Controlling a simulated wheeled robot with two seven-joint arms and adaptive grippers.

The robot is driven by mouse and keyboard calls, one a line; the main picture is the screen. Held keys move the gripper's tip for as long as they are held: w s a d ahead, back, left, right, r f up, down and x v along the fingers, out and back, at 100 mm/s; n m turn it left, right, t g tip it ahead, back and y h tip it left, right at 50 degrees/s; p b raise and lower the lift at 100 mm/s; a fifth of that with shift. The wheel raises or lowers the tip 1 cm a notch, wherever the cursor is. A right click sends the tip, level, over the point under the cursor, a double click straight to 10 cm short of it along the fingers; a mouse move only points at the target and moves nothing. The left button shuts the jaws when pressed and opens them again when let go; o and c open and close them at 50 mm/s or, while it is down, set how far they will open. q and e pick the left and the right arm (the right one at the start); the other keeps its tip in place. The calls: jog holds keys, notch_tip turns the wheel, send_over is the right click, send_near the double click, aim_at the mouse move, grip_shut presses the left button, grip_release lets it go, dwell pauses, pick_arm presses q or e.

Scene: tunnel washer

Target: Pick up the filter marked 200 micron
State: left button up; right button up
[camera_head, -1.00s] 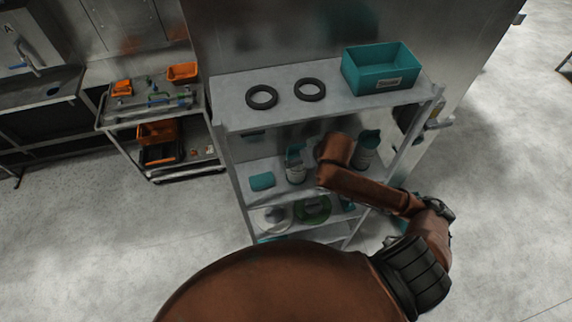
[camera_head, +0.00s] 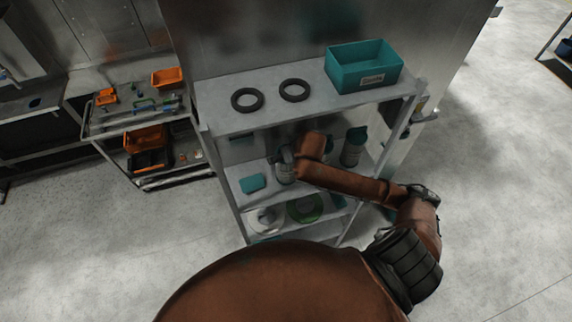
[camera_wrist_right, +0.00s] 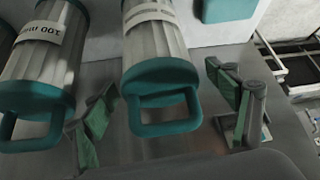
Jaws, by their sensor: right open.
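In the right wrist view a silver pleated filter with a teal end cap and loop handle (camera_wrist_right: 160,80) lies between the fingers of my right gripper (camera_wrist_right: 166,98). The gripper is open, one finger on each side of the handle, with gaps visible. The filter's pale band is too faint to read. A similar filter (camera_wrist_right: 42,70) to the left carries an upside-down label reading 100 and part of "micron". In the head view two filters show on the middle shelf, left (camera_head: 285,166) and right (camera_head: 353,147); my right arm hides the gripper. My left gripper is out of view.
The metal shelf unit (camera_head: 217,118) holds two dark rings (camera_head: 247,99) and a teal bin (camera_head: 362,68) on top. A teal block (camera_head: 252,183) lies on the middle shelf. Discs (camera_head: 305,208) lie below. A cart (camera_head: 150,184) with orange bins stands left.

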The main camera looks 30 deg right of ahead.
jog(key=c, duration=2)
jog(key=shift+c, duration=0.9)
jog(key=shift+r, duration=0.2)
